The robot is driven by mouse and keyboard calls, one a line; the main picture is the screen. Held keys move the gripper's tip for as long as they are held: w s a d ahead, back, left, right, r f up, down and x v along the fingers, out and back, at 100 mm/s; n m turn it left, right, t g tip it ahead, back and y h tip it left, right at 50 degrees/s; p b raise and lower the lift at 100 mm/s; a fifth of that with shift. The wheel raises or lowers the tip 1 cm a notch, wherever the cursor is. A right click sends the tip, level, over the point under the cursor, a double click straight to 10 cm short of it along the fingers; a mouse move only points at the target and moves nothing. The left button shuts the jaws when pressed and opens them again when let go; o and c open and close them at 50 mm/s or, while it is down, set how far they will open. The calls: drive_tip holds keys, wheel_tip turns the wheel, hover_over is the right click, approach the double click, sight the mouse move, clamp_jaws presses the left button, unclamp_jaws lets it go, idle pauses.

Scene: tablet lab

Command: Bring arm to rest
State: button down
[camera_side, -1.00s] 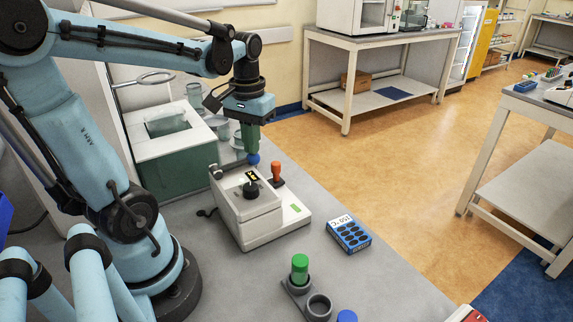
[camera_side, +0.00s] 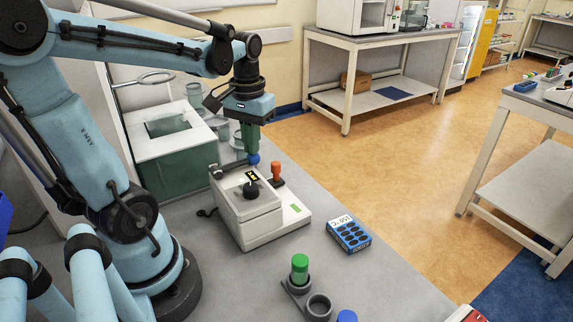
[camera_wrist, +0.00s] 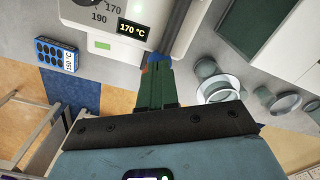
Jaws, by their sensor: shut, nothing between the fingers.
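My gripper (camera_side: 252,152) points down with its green fingers shut and empty. It is at the back of the white benchtop device (camera_side: 245,215). A blue knob (camera_side: 253,159) is right at the fingertips; whether they touch is unclear. A dark lever bar (camera_side: 232,166) runs from the device's back left corner to this knob. In the wrist view, the shut green fingers (camera_wrist: 157,68) reach toward the blue knob (camera_wrist: 158,57) and the lever bar (camera_wrist: 180,30). The device's display (camera_wrist: 134,29) reads 170 °C.
A red-orange handle (camera_side: 276,170) stands close to the right of my gripper. Glassware (camera_side: 220,125) and a green-walled box (camera_side: 180,160) stand behind and left. A blue block (camera_side: 348,234) and a holder with a green-capped vial (camera_side: 299,266) are in front. Bench lies clear between them.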

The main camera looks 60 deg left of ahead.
drive_tip(key=shift+r, duration=0.15)
idle(0.6)
drive_tip(key=shift+r, duration=0.65)
drive_tip(key=shift+s+r, duration=0.2)
drive_tip(key=shift+r, duration=0.55)
drive_tip(key=shift+r, duration=0.35)
wheel_tip(320, 180, up, 5)
drive_tip(key=shift+f, duration=0.1)
idle(0.5)
